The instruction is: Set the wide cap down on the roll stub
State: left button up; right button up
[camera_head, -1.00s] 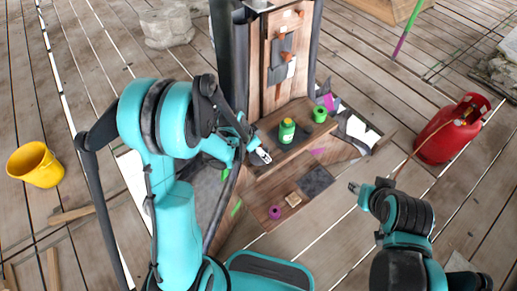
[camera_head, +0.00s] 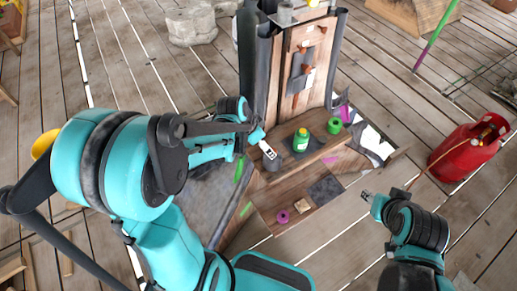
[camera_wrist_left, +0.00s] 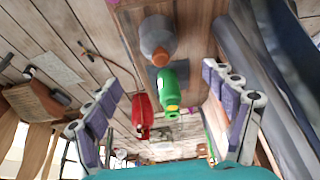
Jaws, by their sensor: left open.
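My left gripper (camera_head: 269,150) is open and empty over the left end of the wooden step. A grey rounded piece (camera_head: 272,162) stands just below its fingertips; in the left wrist view a grey piece with an orange-brown end (camera_wrist_left: 156,40) lies ahead between the open fingers. A green bottle (camera_head: 301,141) with a yellow top stands to its right. A green ring-shaped roll (camera_head: 334,126) stands further right. A purple ring (camera_head: 283,216) lies on the lower board. I cannot tell which pieces are the wide cap and the roll stub. My right gripper (camera_head: 368,196) hangs apart at the right; its fingers are too small to read.
An upright wooden panel (camera_head: 298,70) with pegs and grey patches stands behind the step. A dark square (camera_head: 325,189) and a small tan block (camera_head: 302,205) lie on the lower board. A red gas cylinder (camera_head: 466,150) stands at right. Plank floor around is mostly clear.

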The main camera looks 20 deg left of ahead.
pick_arm(q)
jog(key=s+r+n+t+y, duration=0.2)
jog(key=s+r+n, duration=0.5)
jog(key=s+r, duration=0.4)
jog(key=shift+s+t+y, duration=0.3)
jog(key=shift+s+t, duration=0.4)
jog(key=shift+s, duration=0.25)
notch_tip(320, 180, down, 5)
jog(key=b, duration=0.4)
jog(key=shift+r+b, duration=0.15)
jog(key=shift+b, duration=0.2)
